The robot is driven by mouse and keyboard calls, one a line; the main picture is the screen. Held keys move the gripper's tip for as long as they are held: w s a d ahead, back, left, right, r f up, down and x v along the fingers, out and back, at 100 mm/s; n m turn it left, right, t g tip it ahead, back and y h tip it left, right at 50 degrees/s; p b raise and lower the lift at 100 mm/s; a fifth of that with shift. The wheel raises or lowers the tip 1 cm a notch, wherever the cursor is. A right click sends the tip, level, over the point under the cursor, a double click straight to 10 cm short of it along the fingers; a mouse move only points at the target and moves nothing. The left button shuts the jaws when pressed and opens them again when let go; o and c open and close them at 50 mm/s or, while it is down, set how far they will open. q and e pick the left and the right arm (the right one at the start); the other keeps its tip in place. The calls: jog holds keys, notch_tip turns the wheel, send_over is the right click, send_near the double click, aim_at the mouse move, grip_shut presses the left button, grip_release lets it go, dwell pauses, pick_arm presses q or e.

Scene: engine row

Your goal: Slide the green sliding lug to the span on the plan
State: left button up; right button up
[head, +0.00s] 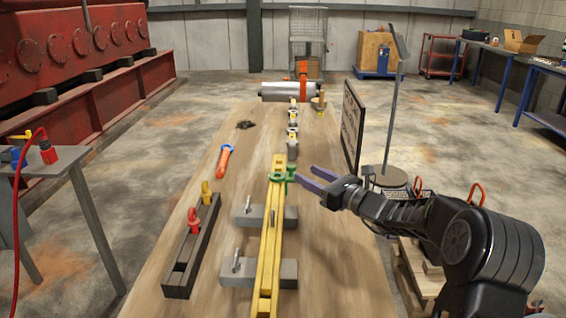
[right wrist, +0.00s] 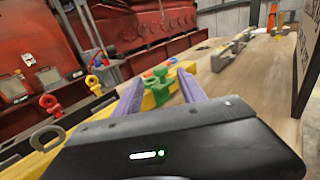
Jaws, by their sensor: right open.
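The green sliding lug (head: 281,175) sits on the yellow beam (head: 269,245), near its far end in the head view. My right gripper (head: 306,178) is open just to the right of the lug, with its purple fingers pointing at it. In the right wrist view the green lug (right wrist: 161,84) shows between the spread fingertips, and I cannot tell whether they touch it. A framed board (head: 351,127) stands at the table's right edge; its markings are too small to read. My left gripper is not in view.
Grey clamp blocks (head: 240,272) hold the beam on the wooden table (head: 335,255). A dark slotted block (head: 190,255) with red and yellow pieces and an orange shackle (head: 224,160) lie to the left. Several small fittings and a metal cylinder (head: 276,91) are farther back.

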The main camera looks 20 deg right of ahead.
aim_at(295, 168)
jog(key=shift+p+x, duration=0.6)
jog(key=shift+x, duration=3.25)
jog(key=shift+c, duration=0.2)
grip_shut()
